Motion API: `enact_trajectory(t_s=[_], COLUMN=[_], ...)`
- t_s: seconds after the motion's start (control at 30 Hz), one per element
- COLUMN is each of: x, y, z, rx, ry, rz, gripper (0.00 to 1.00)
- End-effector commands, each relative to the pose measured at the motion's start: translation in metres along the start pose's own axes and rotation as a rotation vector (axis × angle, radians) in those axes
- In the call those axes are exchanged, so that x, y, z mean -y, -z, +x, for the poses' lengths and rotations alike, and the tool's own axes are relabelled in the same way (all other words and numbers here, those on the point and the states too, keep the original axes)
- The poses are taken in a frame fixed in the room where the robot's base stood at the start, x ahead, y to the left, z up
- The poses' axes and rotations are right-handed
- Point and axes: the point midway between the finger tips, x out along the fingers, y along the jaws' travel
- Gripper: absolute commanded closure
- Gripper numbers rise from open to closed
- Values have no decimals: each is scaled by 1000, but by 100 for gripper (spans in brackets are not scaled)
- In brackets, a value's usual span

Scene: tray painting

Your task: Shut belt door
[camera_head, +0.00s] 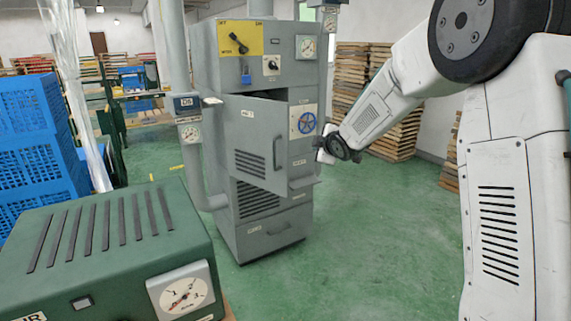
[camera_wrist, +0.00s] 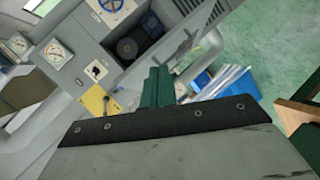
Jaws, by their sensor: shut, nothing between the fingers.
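The belt door (camera_head: 256,138) is a grey louvred panel on the tall grey cabinet (camera_head: 272,240). It stands partly open, swung out at its right edge, with a dark gap at its upper right. Its upright bar handle (camera_head: 275,153) is near that edge. In the wrist view the door (camera_wrist: 208,18) is tilted, beside an opening (camera_wrist: 140,38) with dark round parts inside. My gripper (camera_head: 325,150) is to the right of the door, apart from it in the picture. Its green fingers (camera_wrist: 158,86) are shut and empty in the wrist view.
A blue handwheel (camera_head: 307,122) sits right of the door. A yellow switch panel (camera_head: 240,38) is above. A green machine (camera_head: 105,245) stands at front left, with blue crates (camera_head: 35,140) behind. Wooden pallets (camera_head: 390,110) are stacked behind my arm. Green floor is clear right of the cabinet.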

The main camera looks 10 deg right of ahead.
Motion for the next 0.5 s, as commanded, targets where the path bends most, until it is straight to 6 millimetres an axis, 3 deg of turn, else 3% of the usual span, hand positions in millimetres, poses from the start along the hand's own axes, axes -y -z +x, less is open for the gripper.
enact_trajectory(t_s=[0.03,0.2,0.33,0.5], x=[9,38,64,89], y=[-3,1,1,1], z=[28,99,132,151], rx=[-48,-238,-358,-453], ry=[-22,-144,-233,-313], rz=[-57,-258,-367,-445], gripper=[100,100,100,100])
